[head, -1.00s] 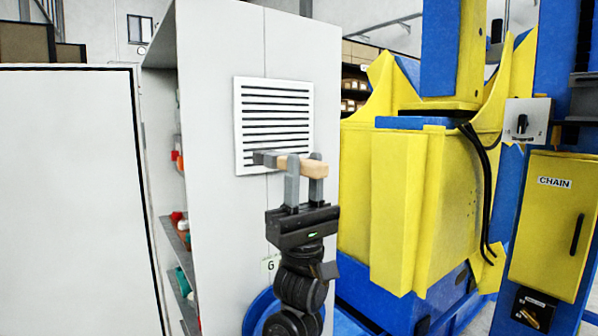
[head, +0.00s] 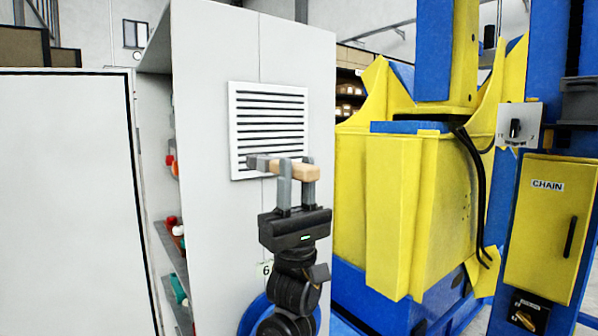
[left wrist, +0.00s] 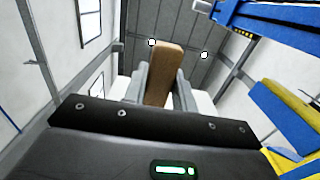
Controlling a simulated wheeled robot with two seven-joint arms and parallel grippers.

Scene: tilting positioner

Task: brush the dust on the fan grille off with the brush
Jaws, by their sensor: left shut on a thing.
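The white fan grille (head: 268,110) with dark slots is on the side of a grey cabinet. My left gripper (head: 297,170) is shut on the wooden handle of the brush (head: 296,170). The brush's grey head points left and lies over the lower part of the grille in the head view; I cannot tell whether it touches. In the left wrist view the wooden handle (left wrist: 165,75) stands between the two fingers. No dust can be made out on the grille. My right gripper is not in view.
The cabinet (head: 215,215) has open shelves with small coloured items on its left side, beside a white panel (head: 65,200). A blue round thing (head: 257,312) is low behind my arm. The yellow and blue positioner (head: 400,200) stands to the right, with a yellow CHAIN box (head: 545,235).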

